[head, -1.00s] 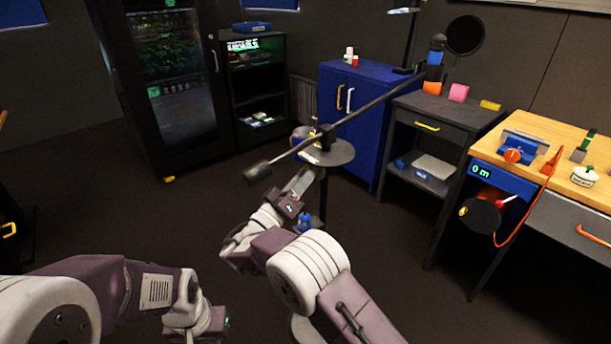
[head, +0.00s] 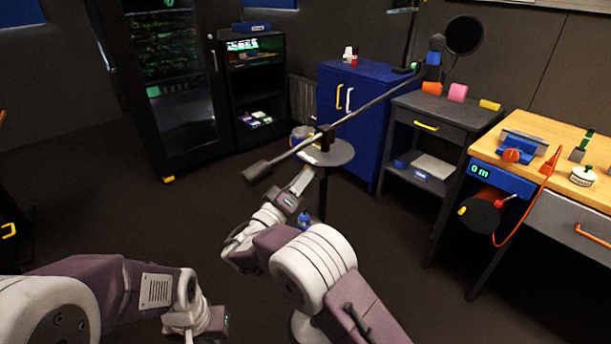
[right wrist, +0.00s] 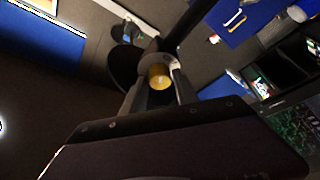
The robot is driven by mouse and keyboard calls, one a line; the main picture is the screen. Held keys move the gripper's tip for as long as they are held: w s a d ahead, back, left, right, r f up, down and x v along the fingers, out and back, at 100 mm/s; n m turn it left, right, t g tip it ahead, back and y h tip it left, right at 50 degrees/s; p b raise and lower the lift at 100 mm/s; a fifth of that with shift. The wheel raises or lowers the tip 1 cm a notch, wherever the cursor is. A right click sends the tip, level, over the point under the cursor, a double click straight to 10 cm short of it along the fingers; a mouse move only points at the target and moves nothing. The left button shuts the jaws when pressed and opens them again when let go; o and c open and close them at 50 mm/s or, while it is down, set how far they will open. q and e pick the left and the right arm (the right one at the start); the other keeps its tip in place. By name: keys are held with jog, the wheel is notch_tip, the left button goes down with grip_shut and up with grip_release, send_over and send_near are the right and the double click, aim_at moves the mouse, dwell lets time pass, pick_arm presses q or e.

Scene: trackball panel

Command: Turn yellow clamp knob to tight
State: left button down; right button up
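The yellow clamp knob (right wrist: 159,76) shows in the right wrist view between the two fingers of my right gripper (right wrist: 158,85). The fingers close in on both sides of it and look to touch it. In the head view my right gripper (head: 304,178) reaches up to the clamp (head: 325,136) on the boom arm (head: 375,103), and the knob is hidden there. The boom slopes from a dark counterweight (head: 257,171) at lower left to upper right. My left gripper (head: 212,322) is low in the head view, its fingers not visible.
A blue cabinet (head: 352,110), a grey side table (head: 450,120) and a wooden workbench (head: 545,165) stand to the right.

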jog(key=shift+o, duration=0.9)
jog(key=shift+w, duration=0.1)
